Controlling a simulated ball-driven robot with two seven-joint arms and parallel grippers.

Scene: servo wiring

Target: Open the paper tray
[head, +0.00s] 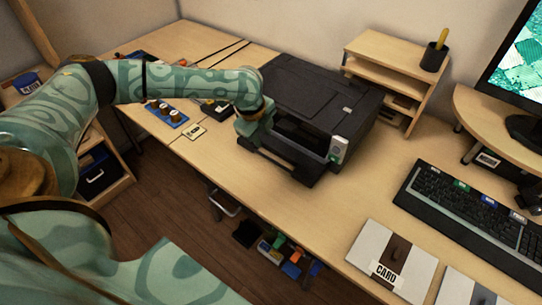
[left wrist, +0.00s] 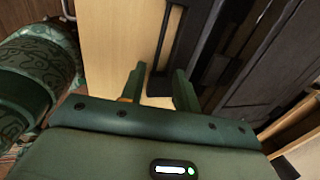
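The dark grey printer (head: 318,100) stands on the desk. Its black paper tray (head: 285,163) sticks out low at the front, towards the desk's front edge. My left gripper (head: 250,138) is at the left end of the tray's front, beside the printer's front left corner. In the left wrist view my left gripper (left wrist: 158,72) has its two fingers apart. A dark edge of the tray (left wrist: 182,42) runs down close to the right finger, with bare desk also showing between the fingers. I cannot tell whether a finger touches the tray. My right gripper is not in view.
A wooden shelf (head: 392,75) stands behind the printer to the right. A keyboard (head: 470,215) and a card-marked pad (head: 392,262) lie to the right. Small parts on a blue tray (head: 167,113) lie to the left. The desk in front of the printer is clear.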

